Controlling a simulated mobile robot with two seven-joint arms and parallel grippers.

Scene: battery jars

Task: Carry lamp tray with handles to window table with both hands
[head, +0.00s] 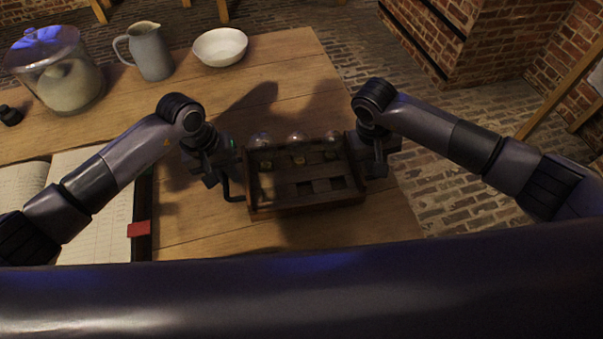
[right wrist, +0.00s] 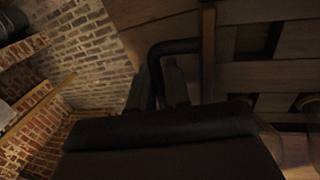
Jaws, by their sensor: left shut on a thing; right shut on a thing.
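The wooden lamp tray (head: 306,205) is at the middle of the head view, over the near right part of the wooden table. It has divided compartments, with three glass bulbs (head: 296,140) in its far row and empty square slots nearer to me. My left gripper (head: 226,172) is shut on the tray's dark left handle (head: 233,196). My right gripper (head: 374,168) is at the tray's right end. In the right wrist view its fingers (right wrist: 160,88) are shut on the black handle (right wrist: 176,46). I cannot tell whether the tray touches the table.
The table (head: 185,225) also holds an open book (head: 96,215), a glass jar (head: 55,75), a grey jug (head: 150,52) and a white bowl (head: 220,46). Brick floor (head: 455,185) lies open to the right. A brick pillar (head: 500,40) stands beyond.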

